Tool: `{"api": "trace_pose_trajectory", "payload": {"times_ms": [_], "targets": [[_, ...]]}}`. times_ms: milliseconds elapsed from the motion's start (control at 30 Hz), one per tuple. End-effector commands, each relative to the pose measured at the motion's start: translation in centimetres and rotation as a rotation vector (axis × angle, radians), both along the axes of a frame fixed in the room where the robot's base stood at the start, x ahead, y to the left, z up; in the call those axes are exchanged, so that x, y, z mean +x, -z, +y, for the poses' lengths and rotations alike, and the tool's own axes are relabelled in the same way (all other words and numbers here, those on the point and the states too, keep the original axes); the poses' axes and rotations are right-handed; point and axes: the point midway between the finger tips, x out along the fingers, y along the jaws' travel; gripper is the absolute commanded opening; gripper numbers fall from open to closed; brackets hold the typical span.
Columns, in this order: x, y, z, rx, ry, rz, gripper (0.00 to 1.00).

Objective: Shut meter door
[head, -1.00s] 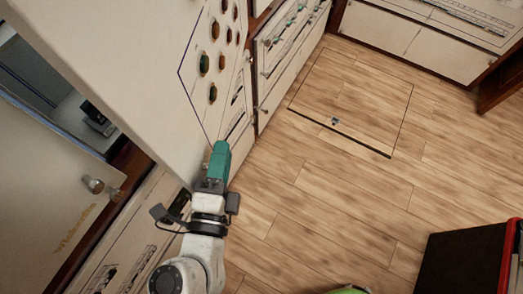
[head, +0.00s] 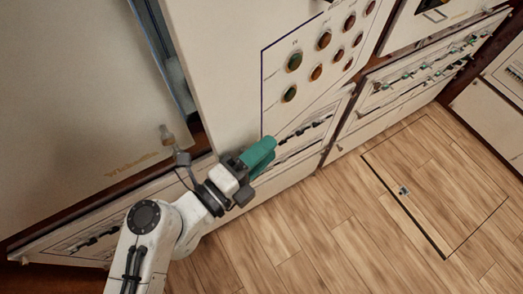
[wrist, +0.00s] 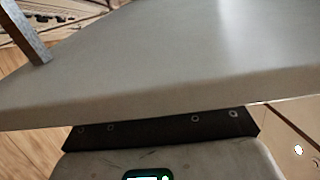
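A large cream door panel (head: 222,75) with rows of coloured lamps stands beside a narrow dark opening (head: 170,58). It looks ajar; I take it for the meter door, but no label confirms this. My gripper (head: 262,155) has teal fingers at the lower edge of this panel, very near or touching it; contact is not clear. The fingers look close together, but the gap between them is hidden. In the wrist view, a thick pale slab (wrist: 170,60), probably the door, crosses in front of the camera and hides the fingertips.
A cream panel with a small knob (head: 166,134) stands left of the opening. Breaker drawers with switches (head: 420,65) line the wall at right. The wooden floor (head: 300,235) is clear, with a flush hatch (head: 435,190) in it.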

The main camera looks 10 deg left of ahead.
Motion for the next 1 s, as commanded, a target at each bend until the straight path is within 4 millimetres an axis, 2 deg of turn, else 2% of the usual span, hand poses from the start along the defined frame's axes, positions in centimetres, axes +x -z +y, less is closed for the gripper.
{"api": "trace_pose_trajectory", "payload": {"times_ms": [33,167,400,533,1000], "targets": [[0.0,0.0,0.0,0.0,-0.001,0.0,0.41],[0.0,0.0,0.1,0.001,-0.002,0.001,0.54],[-0.1,0.0,0.2,0.001,-0.003,0.0,0.54],[-0.8,0.2,0.7,0.002,-0.005,0.001,0.54],[-7.7,0.3,5.0,0.002,-0.006,0.002,0.54]]}}
